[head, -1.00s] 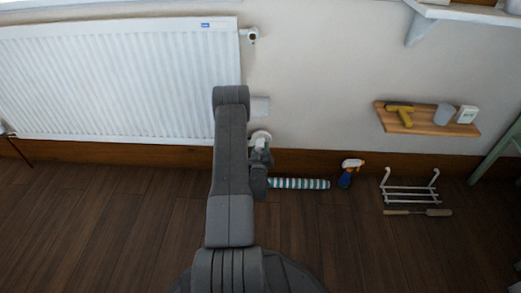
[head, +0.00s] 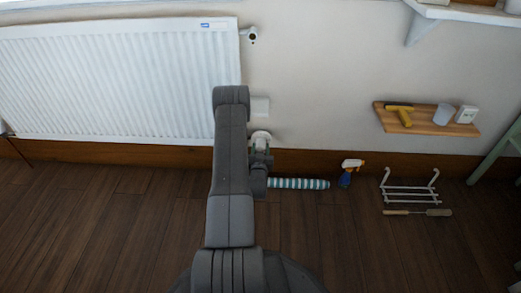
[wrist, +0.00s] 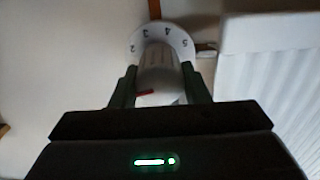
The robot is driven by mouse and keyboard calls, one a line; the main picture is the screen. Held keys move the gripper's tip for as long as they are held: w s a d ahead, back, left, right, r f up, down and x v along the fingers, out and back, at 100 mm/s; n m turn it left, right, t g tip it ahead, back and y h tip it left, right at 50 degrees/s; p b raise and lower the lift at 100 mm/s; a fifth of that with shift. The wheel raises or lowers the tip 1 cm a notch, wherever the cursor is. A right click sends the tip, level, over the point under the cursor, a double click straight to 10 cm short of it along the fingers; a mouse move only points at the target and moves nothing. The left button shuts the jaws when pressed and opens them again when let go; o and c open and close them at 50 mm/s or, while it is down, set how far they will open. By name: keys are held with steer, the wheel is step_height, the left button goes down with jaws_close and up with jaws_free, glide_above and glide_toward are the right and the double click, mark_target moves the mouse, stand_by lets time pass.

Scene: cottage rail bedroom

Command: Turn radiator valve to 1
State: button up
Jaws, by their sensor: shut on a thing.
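The white radiator valve (head: 261,138) stands at the lower right corner of the white radiator (head: 120,85), partly hidden by my arm in the head view. In the wrist view the valve knob (wrist: 160,60) sits between my fingers, with a numbered collar (wrist: 140,36) behind it; 2, 3, 4 and 5 can be read. A red mark (wrist: 145,93) shows on the knob's near end, towards its left side. My gripper (wrist: 160,88) is shut on the knob, one finger on each side. It also shows beside the valve in the head view (head: 262,158).
A striped roll (head: 298,184), a spray bottle (head: 349,172), a white rack (head: 410,190) and a brush (head: 417,212) lie or stand on the floor to the right. A wooden shelf (head: 440,127) is on the wall. The floor in front is clear.

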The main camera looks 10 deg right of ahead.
steer(key=o, duration=1)
steer(key=p+v, duration=0.4)
steer(key=v, duration=1)
steer(key=shift+w, duration=0.1)
steer(key=b+x, duration=0.4)
steer(key=x, duration=1)
steer(key=shift+s, duration=0.25)
